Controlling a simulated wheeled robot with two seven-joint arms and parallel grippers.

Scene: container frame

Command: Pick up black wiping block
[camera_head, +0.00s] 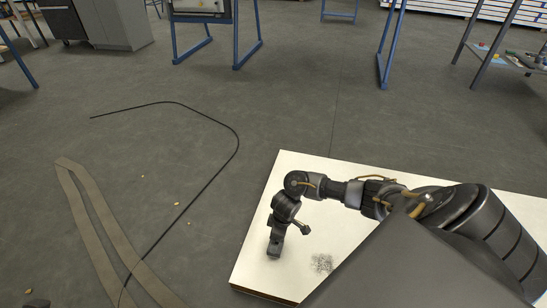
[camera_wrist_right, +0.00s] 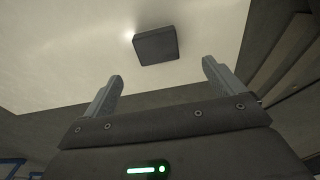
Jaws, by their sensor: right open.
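The black wiping block (camera_wrist_right: 156,45) is a dark, flat square piece on the pale board in the right wrist view. It lies just beyond the fingertips, roughly midway between them, with a visible gap to both. My right gripper (camera_wrist_right: 163,70) is open and empty, its two grey fingers apart. In the head view my right arm comes in from the right and its dark end (camera_head: 277,236) hangs low over the left part of the white board (camera_head: 262,215). There I cannot clearly tell the block from the gripper. My left gripper is out of view.
A dark scribbled patch (camera_head: 321,264) marks the board right of my gripper. A black cable (camera_head: 238,140) curves over the grey floor at left, near small yellow bits (camera_head: 177,204). Blue stands (camera_head: 247,45) are farther back. The floor between is open.

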